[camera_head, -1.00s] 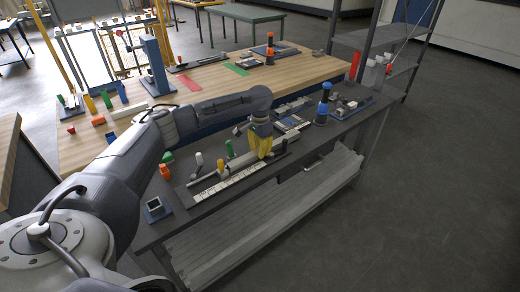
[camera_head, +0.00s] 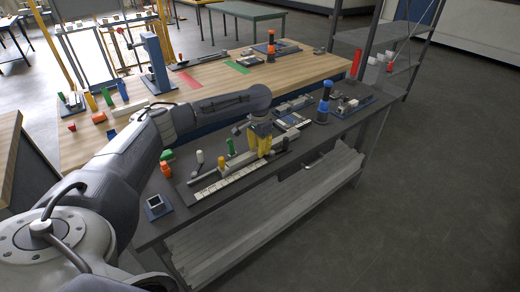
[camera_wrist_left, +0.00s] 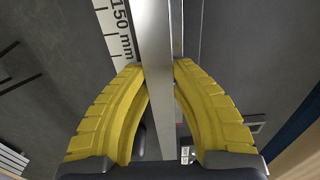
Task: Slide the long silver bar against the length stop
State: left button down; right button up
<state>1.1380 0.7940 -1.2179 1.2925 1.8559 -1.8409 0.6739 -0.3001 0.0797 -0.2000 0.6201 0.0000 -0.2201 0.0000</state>
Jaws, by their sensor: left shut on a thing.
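The long silver bar (camera_wrist_left: 152,60) runs between the yellow fingers of my left gripper (camera_wrist_left: 159,68), which are shut on it. In the head view my left gripper (camera_head: 261,149) points down over the dark bench, at the right part of the measuring strip. A white scale strip (camera_head: 228,184) lies along the near side of the bar; its "150 mm" mark (camera_wrist_left: 122,32) shows beside the bar in the wrist view. I cannot clearly pick out the length stop, nor tell whether the bar touches it. My right gripper is not in view.
A yellow-topped piece (camera_head: 221,163), a green one (camera_head: 231,147) and a pale-topped one (camera_head: 200,158) stand behind the strip. A blue-based square holder (camera_head: 157,206) is at the left end. A blue and black bottle-like object (camera_head: 324,104) stands to the right.

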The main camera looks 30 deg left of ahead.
pick_arm(q)
jog(key=shift+s, duration=0.3)
jog(key=c, duration=0.5)
grip_release()
jog(key=shift+w, duration=0.1)
jog(key=shift+r, duration=3.45)
